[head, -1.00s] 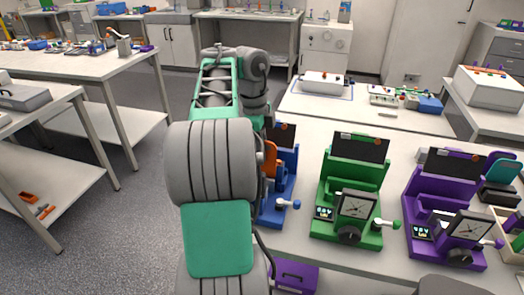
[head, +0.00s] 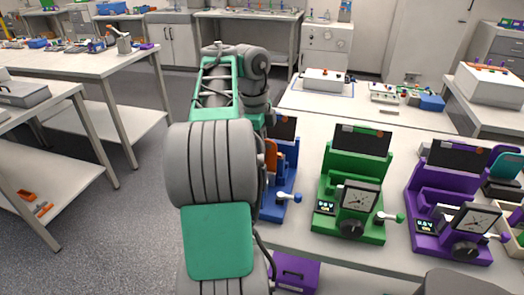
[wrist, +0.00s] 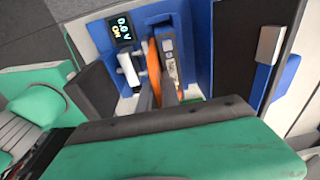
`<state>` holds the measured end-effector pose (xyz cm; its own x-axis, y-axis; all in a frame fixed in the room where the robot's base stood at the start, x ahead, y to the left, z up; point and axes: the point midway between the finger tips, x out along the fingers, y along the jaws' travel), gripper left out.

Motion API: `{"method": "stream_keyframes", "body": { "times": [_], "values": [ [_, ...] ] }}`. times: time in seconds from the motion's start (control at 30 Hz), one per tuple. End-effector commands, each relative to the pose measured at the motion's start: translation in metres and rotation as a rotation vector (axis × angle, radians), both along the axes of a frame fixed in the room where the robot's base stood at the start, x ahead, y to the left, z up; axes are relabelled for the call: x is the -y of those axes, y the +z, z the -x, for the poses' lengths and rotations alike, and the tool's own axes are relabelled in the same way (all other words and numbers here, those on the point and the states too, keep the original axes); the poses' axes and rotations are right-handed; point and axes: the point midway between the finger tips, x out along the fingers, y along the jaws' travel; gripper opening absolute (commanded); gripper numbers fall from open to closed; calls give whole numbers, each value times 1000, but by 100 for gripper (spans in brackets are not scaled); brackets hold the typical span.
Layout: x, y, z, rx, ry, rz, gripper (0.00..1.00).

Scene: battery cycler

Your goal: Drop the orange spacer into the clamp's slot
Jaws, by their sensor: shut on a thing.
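The blue clamp (head: 285,165) stands on the bench just right of my arm, which hides much of it in the head view. It also shows in the wrist view (wrist: 204,45), with a small lit display and a white lever beside its slot. The orange spacer (wrist: 154,58) is a thin upright piece at the slot, held by my gripper (wrist: 158,92), whose dark narrow fingers are shut on it. A grey labelled part lies directly right of the spacer. In the head view, orange (head: 271,155) shows past my arm's edge. Whether the spacer's lower edge touches the clamp is hidden.
A green clamp (head: 352,190) and a purple clamp (head: 450,205) with dial gauges stand to the right on the same bench (head: 310,245). A purple drawer unit (head: 296,274) sits below the front edge. White instruments stand farther back.

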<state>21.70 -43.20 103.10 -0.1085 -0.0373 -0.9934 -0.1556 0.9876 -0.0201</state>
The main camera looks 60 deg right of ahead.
Motion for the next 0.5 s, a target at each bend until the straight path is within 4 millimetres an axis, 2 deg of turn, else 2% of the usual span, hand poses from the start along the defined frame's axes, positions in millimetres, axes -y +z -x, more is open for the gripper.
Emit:
{"method": "stream_keyframes", "body": {
  "times": [0.03, 0.07, 0.1, 0.37, 0.5],
  "values": [
    [-3, -12, 1, -14, 1, -24, 0],
    [-3, -14, 2, -14, 1, -26, 0],
    [-3, -14, 2, -16, 0, -28, 10],
    [-3, -16, 2, -18, 1, -30, 31],
    [-3, -16, 2, -18, 1, -29, 32]
  ]
}}
